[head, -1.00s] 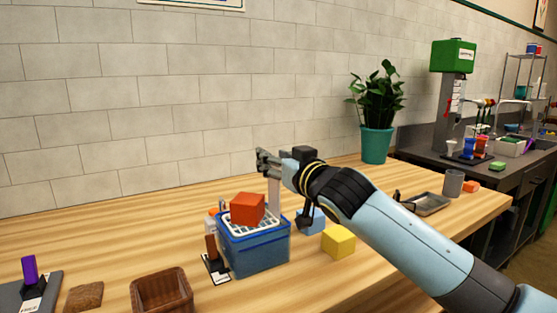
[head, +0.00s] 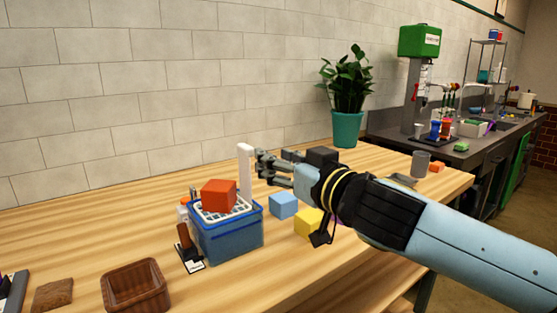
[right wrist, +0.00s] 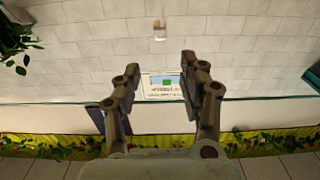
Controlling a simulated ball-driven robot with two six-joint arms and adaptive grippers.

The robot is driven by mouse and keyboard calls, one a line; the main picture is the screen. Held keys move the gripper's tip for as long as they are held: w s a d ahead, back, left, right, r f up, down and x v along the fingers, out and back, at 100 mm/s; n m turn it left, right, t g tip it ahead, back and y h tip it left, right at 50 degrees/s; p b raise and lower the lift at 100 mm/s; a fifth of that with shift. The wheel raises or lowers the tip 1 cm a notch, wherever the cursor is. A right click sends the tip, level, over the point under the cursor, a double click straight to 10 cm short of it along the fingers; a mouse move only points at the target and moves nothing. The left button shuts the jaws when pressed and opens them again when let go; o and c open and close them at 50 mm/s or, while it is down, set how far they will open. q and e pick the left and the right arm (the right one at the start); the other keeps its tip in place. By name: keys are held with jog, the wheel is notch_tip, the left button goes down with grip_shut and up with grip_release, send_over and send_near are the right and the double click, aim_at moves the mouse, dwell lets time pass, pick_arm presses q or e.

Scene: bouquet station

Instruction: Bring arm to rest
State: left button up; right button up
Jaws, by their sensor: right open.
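My right gripper (head: 262,168) is in the middle of the head view, its arm coming in from the lower right. It is held above the wooden table, pointing left, to the right of a white upright post (head: 246,170). In the right wrist view my right gripper (right wrist: 158,82) has its two fingers spread apart with nothing between them. That view faces the tiled wall, with a small sign (right wrist: 162,86) beyond the fingers. My left gripper is not in either view.
On the table (head: 90,235) stand a blue crate (head: 228,238) with a red block (head: 218,196) on top, a blue cube (head: 284,205), a yellow cube (head: 308,222) and a brown basket (head: 137,289). A potted plant (head: 347,128) stands behind.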

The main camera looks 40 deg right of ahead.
dwell(0.3)
jog(key=s+d+f+m+g+h, duration=0.1)
jog(key=s+f+m+g+h, duration=0.15)
jog(key=s+f+g, duration=0.35)
jog(key=s+a+f+n+g+y, duration=0.2)
jog(key=s+a+f+g, duration=0.2)
jog(key=s+f, duration=0.3)
jog(key=s+a+f+n+g+y, duration=0.1)
jog(key=s+a+f+n+g, duration=0.35)
jog(key=s, duration=0.45)
jog(key=s+d+f+m+g+b, duration=0.1)
jog(key=s+f+b, duration=0.1)
jog(key=f, duration=1.5)
jog(key=s+d+f+m+g+b, duration=0.1)
jog(key=s+d+f+b, duration=0.1)
jog(key=f, duration=1.5)
jog(key=s+f+b, duration=0.2)
jog(key=s+f, duration=1.4)
jog(key=s, duration=0.1)
jog(key=shift+d, duration=0.15)
